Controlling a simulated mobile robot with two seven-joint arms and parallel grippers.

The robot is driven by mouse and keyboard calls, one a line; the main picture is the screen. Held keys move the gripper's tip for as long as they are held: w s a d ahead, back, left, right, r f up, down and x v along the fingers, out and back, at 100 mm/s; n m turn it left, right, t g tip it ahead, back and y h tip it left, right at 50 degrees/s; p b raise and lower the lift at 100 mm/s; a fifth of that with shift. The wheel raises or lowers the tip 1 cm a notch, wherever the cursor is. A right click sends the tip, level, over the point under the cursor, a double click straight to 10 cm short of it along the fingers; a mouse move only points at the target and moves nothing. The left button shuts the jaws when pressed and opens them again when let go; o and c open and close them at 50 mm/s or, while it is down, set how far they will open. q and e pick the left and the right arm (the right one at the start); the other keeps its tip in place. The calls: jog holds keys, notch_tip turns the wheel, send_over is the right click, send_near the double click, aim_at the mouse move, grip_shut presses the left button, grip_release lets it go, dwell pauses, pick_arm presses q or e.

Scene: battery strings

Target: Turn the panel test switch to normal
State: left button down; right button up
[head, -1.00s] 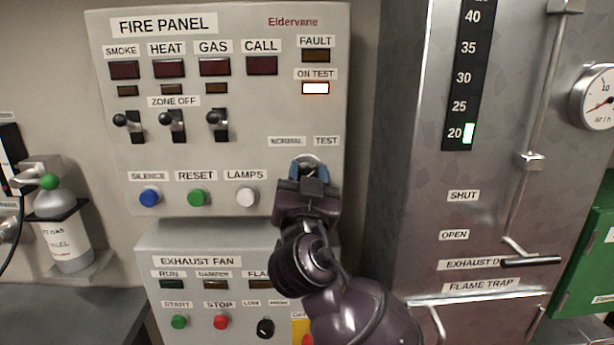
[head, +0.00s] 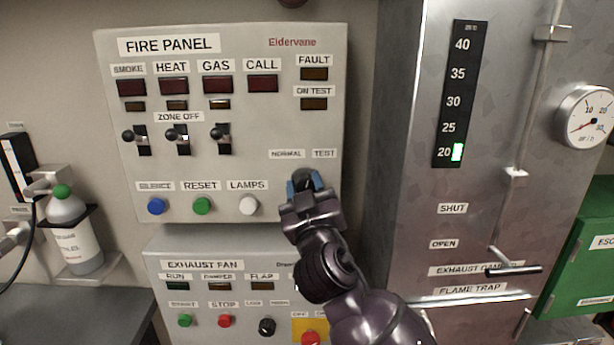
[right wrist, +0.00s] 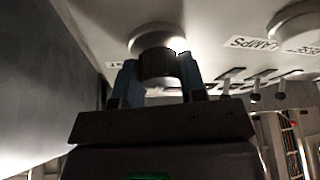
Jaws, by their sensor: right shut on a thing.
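The panel test switch (head: 304,178) is a dark knob under the NORMAL and TEST labels on the fire panel (head: 120,110). My right gripper (head: 305,184) is shut on it, with a blue finger on each side. In the right wrist view the dark knob (right wrist: 157,64) sits between the blue fingertips (right wrist: 157,80), in front of a pale round collar. The ON TEST lamp (head: 313,104) is dark. The knob's pointer direction is hidden by the gripper. My left gripper is not in view.
The white LAMPS button (head: 249,205) is just left of my right gripper. Below is the exhaust fan panel (head: 215,250) with buttons and a yellow-backed red button. A metal cabinet (head: 400,200) stands to the right.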

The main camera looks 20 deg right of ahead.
jog(key=n+y+p, duration=0.1)
jog(key=n, duration=0.1)
jog(key=n+p, duration=0.2)
jog(key=shift+r+y, duration=0.2)
jog(key=shift+y, duration=0.2)
jog(key=shift+n+g+y+p, duration=0.3)
jog(key=shift+n+y+p, duration=0.15)
jog(key=shift+n, duration=0.25)
jog(key=shift+f+n+g+y+p, duration=0.15)
jog(key=shift+n+g+y+p, duration=0.3)
jog(key=shift+n, duration=1.75)
jog(key=shift+n+g+y, duration=0.35)
jog(key=shift+n+y, duration=0.25)
jog(key=shift+n, duration=0.3)
jog(key=shift+f+n+g, duration=0.1)
jog(key=shift+n+g, duration=0.4)
jog(key=shift+n, duration=0.8)
